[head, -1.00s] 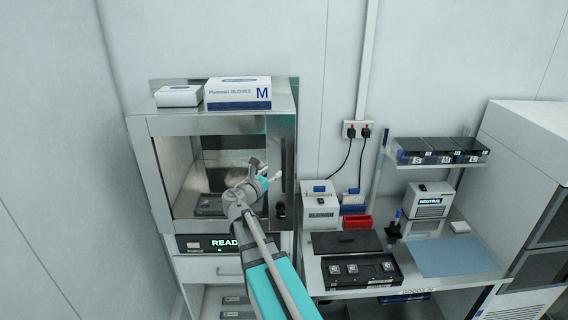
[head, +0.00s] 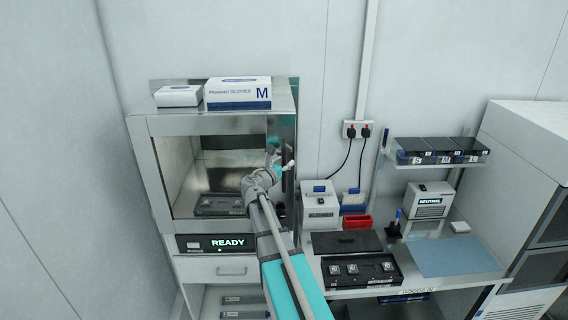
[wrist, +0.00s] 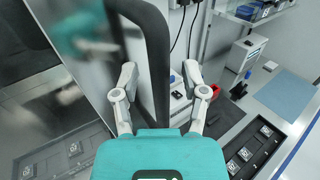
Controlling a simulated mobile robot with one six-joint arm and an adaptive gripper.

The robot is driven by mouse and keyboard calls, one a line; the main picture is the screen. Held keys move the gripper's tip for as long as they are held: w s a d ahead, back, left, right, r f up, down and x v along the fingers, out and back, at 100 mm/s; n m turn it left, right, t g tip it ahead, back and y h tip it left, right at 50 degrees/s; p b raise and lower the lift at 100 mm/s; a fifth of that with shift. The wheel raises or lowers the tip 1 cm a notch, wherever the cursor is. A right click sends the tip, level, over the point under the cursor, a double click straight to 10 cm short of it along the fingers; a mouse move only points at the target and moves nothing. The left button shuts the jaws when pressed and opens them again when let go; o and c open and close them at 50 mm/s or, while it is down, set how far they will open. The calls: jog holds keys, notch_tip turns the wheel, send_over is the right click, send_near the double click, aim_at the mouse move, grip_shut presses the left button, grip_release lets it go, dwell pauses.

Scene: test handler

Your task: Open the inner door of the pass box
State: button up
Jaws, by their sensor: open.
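The pass box (head: 160,124) is a steel cabinet at the left of the head view. Its inner door has a glass pane (wrist: 25,75) and a shiny steel edge strip, and looks shut. A dark vertical bar handle (wrist: 156,75) stands on the door's right side. My gripper (wrist: 160,70) is open at the handle. In the wrist view the bar shows between the two fingers; I cannot tell whether they touch it or how deep it lies. In the head view my gripper (head: 280,162) partly hides the handle.
A dark tray (head: 217,205) shows behind the glass. A READY display (head: 228,242) and a drawer (head: 225,270) are below. Glove boxes (head: 238,93) stand on top. To the right, a bench carries a grey device (head: 320,208), a red bin (head: 357,222) and a black tray (head: 340,283).

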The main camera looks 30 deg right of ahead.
grip_shut()
jog(key=shift+a, duration=0.1)
